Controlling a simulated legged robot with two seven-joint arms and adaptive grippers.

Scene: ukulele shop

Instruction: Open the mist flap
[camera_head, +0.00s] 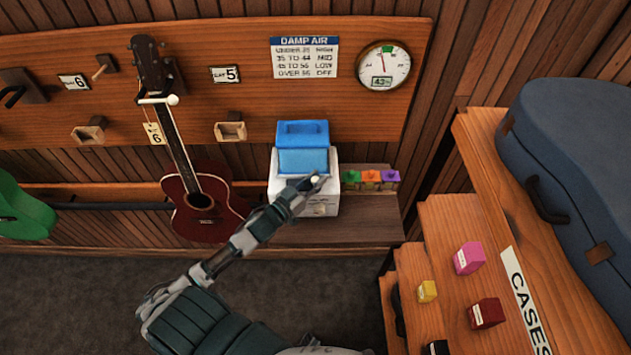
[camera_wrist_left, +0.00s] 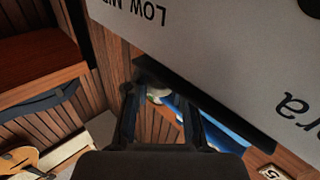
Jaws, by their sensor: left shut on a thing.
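The humidifier (camera_head: 290,195) is a white box with a blue tank (camera_head: 303,160) on top, standing on a small wooden shelf by the wall. My left gripper (camera_head: 314,182) reaches up from below to the top front right of the white box, just below the tank. In the left wrist view the white face (camera_wrist_left: 225,45) with upside-down lettering fills the upper right. A dark strip (camera_wrist_left: 215,108), seemingly the mist flap, runs along its edge. My left gripper is shut on this strip. How far the flap stands open is hidden. My right gripper is out of view.
Green, orange and purple small boxes (camera_head: 371,177) stand right of the humidifier. A red ukulele (camera_head: 205,205) hangs close on its left. The damp-air chart (camera_head: 305,58) and round gauge (camera_head: 384,66) are above. A stepped case rack (camera_head: 450,225) stands at right.

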